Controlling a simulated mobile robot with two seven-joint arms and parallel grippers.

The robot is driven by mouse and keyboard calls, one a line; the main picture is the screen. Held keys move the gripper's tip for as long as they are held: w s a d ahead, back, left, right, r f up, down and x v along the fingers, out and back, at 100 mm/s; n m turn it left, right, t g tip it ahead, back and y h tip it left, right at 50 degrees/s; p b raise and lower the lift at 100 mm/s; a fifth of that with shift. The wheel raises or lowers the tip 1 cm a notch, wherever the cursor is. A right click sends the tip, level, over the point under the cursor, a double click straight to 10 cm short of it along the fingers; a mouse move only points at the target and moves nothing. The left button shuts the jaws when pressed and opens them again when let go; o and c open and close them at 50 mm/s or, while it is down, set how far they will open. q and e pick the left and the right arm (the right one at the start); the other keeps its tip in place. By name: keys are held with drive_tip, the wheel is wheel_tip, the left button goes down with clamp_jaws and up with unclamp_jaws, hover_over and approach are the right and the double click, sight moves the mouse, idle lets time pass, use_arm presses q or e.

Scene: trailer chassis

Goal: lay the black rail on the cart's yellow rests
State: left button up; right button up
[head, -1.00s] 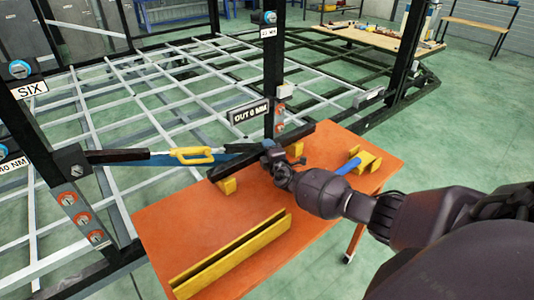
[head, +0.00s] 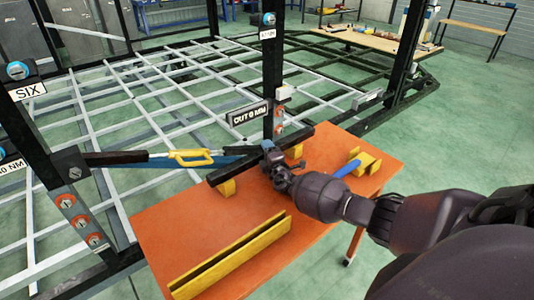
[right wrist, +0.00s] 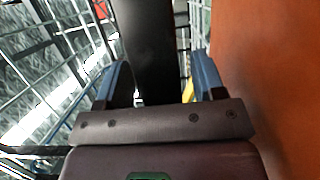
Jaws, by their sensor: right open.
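The black rail (head: 232,167) lies across two yellow rests, the near-left rest (head: 227,188) and the far-right rest (head: 296,152), on the orange cart (head: 180,215). It appears to sit down on both. My right gripper (head: 268,150) is at the middle of the rail. In the right wrist view the open gripper (right wrist: 160,80) has its blue fingers on either side of the black rail (right wrist: 148,45), with a gap visible on the right. My left gripper is not in view.
A long yellow channel (head: 225,262) lies on the cart's front. A yellow block with a blue bar (head: 350,167) is at the right. A black post (head: 272,80) with an "OUT 0 MM" sign (head: 249,114) stands behind the rail.

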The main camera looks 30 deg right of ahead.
drive_tip(key=shift+r, duration=0.15)
drive_tip(key=shift+s, duration=0.2)
drive_tip(key=p+v, duration=0.1)
drive_tip(key=v, duration=0.4)
drive_tip(key=shift+s, duration=0.25)
drive_tip(key=shift+s+a, duration=0.2)
drive_tip(key=shift+s, duration=0.6)
